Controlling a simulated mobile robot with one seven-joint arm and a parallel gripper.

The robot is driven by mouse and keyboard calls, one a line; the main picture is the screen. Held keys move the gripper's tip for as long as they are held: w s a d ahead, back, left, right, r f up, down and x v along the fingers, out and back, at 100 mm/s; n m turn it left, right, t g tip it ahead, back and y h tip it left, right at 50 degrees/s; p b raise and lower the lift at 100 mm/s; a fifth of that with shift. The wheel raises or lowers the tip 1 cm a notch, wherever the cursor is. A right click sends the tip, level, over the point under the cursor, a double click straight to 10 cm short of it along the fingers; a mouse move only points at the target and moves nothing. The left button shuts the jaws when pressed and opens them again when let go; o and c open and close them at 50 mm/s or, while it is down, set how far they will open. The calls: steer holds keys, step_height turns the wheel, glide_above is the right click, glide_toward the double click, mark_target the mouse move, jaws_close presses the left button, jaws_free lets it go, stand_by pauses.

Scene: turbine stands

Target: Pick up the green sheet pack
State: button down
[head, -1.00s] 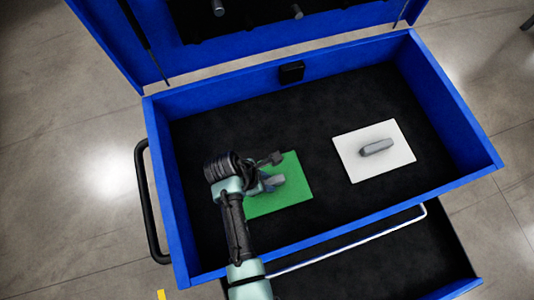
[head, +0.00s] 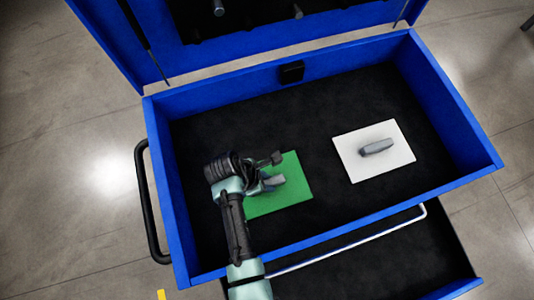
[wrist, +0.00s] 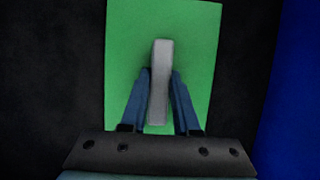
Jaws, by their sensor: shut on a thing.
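The green sheet pack (head: 291,193) lies on the black floor of the blue tool chest's top compartment, left of centre. In the wrist view the green sheet pack (wrist: 195,37) has a grey upright handle (wrist: 161,72) on it. My gripper (head: 275,170) is over the pack, and in the wrist view my gripper (wrist: 160,77) has its two blue fingers shut on the handle, one on each side. The pack looks flat and at floor level; I cannot tell of any gap under it. My arm hides its left part in the head view.
A white sheet pack (head: 347,150) with a grey handle lies to the right. The blue chest walls (head: 458,110) enclose the compartment, and the lid (head: 110,40) stands open at the back. An open lower drawer (head: 380,262) juts out in front. Bare floor surrounds the packs.

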mark_target(267, 182)
step_height(267, 182, up, 10)
steer(key=shift+r+b, duration=0.1)
steer(key=shift+b, duration=0.2)
stand_by(0.4)
steer(key=c, duration=1.2)
jaws_free()
jaws_close()
